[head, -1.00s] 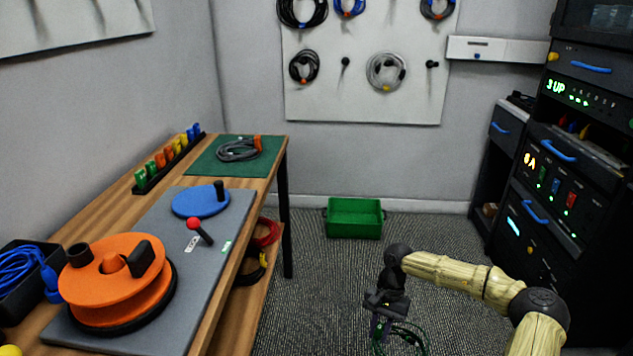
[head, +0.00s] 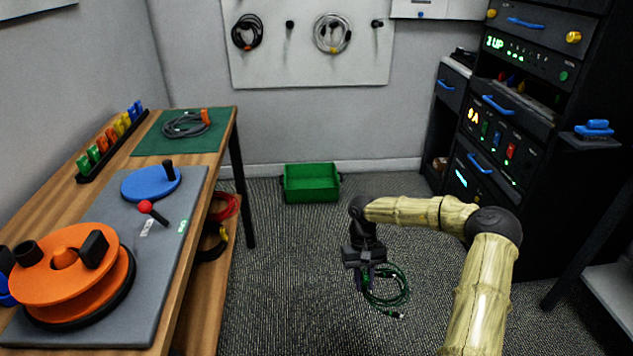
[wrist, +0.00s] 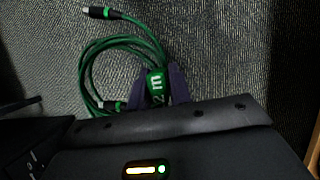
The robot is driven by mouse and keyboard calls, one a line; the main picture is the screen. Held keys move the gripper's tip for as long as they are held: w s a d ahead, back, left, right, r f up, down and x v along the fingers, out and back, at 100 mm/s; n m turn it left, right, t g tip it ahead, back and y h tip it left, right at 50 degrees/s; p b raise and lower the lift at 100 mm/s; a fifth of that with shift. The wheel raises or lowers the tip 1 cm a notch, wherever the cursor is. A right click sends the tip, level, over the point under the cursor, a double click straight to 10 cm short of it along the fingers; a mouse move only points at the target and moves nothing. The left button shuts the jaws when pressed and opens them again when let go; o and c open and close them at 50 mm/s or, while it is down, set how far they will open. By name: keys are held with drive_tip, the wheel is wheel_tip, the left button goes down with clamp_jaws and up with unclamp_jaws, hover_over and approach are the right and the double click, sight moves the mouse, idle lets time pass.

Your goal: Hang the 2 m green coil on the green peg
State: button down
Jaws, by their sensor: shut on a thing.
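The green coil (head: 388,288) hangs from my gripper (head: 364,281) above the carpet, right of the wooden bench. In the wrist view my gripper (wrist: 159,90) is shut on the coil's green tag, which reads "2 m". The coil's loops (wrist: 100,62) spread to the left of the fingers, with dark plug ends (wrist: 100,12) showing. The white peg board (head: 300,60) on the back wall has bare dark pegs (head: 290,25) and hung coils. I cannot pick out a green peg in these views.
A green crate (head: 312,198) stands on the floor by the back wall. The bench (head: 180,330) at left carries an orange reel (head: 65,270) and a green mat (head: 150,142). A dark equipment rack (head: 530,150) stands at right. Carpet between them is open.

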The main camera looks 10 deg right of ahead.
drive_tip(key=r+p, duration=0.2)
drive_tip(key=p, duration=0.1)
drive_tip(key=a+r+p, duration=0.1)
drive_tip(key=p, duration=0.3)
drive_tip(key=shift+s+r, duration=0.1)
drive_tip(key=shift+r, duration=0.25)
drive_tip(key=s+a+r+p, duration=0.5)
drive_tip(key=r+p, duration=0.5)
drive_tip(key=p, duration=1.9)
drive_tip(key=shift+s+a+r, duration=0.2)
drive_tip(key=shift+s+a, duration=0.1)
drive_tip(key=shift+a, duration=0.15)
drive_tip(key=shift+d, duration=0.1)
